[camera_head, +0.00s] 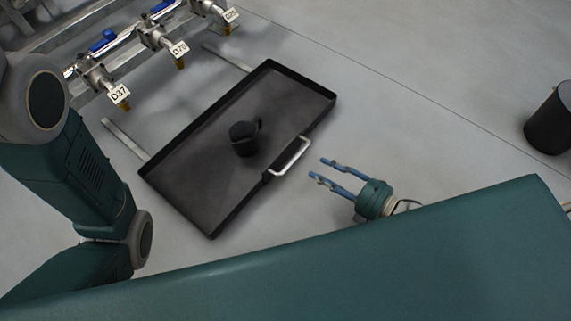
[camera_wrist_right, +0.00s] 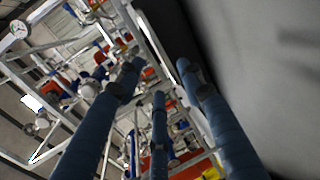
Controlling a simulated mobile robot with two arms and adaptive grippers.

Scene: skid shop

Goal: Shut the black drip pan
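The black drip pan (camera_head: 190,190) is a wide shallow tray, pulled out on its rails away from the valve skid in the head view. Its pale handle (camera_head: 290,156) is on the edge facing my right gripper. A small black jug (camera_head: 243,139) sits in the pan. My right gripper (camera_head: 317,168), with blue fingers, is a little to the right of the handle, apart from it, and points toward it. In the wrist view its fingers (camera_wrist_right: 158,85) are spread with nothing gripped. My left arm shows at the left; its gripper is out of view.
The skid carries valves tagged D37 (camera_head: 119,94), D70 (camera_head: 179,48) and a third beyond. Metal rails (camera_head: 125,138) run from the skid to the pan. A black cylindrical bin (camera_head: 549,122) stands at the far right. The grey floor between is clear.

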